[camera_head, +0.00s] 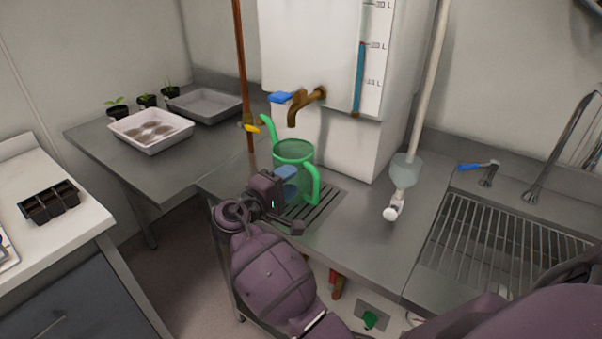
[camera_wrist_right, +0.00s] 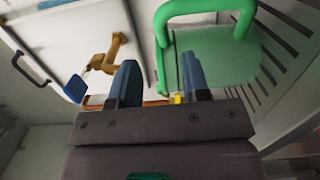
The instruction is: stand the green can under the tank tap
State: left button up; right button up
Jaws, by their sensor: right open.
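The green can (camera_head: 294,152) is translucent, with a handle on the right and a thin spout on the left. It looks upright on the drain grate (camera_head: 323,207), its open top below the spout of the brass tap (camera_head: 307,97) on the white tank (camera_head: 300,45). The tap has a blue lever (camera_head: 281,97). My right gripper (camera_head: 287,181) is at the near side of the can, its blue fingers apart. In the right wrist view the can (camera_wrist_right: 225,58) is partly behind one finger of the open gripper (camera_wrist_right: 160,82); contact cannot be told. My left gripper is not in view.
A copper pipe (camera_head: 240,60) with a yellow handle runs left of the tank. A white pipe with a funnel (camera_head: 404,172) stands right of it, before a sink (camera_head: 500,240). Seedling pots and trays (camera_head: 152,131) are on the left bench.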

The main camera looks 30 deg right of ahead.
jog(key=v, duration=0.4)
jog(key=shift+a, duration=0.2)
dwell(0.3)
jog(key=w+a+f+n+t+y, duration=0.2)
jog(key=w+a+t+y, duration=0.3)
jog(key=w+t+y, duration=0.25)
jog(key=s+f+m+t+y, duration=0.1)
jog(key=s+f+t+y, duration=0.1)
jog(key=s+f+y, duration=0.4)
jog(key=s+d+f+m+g+y, duration=0.1)
jog(key=s+d+f, duration=0.1)
jog(key=s+f, duration=0.4)
jog(key=s+d+f+m+g+y, duration=0.1)
jog(key=s+d+f, duration=0.2)
jog(key=s, duration=0.9)
jog(key=s+d+f+m+g+y, duration=0.1)
jog(key=s+d+f+m+g, duration=0.1)
jog(key=s+f, duration=0.7)
jog(key=shift+s+d+f, duration=0.25)
jog(key=shift+s+f, duration=0.05)
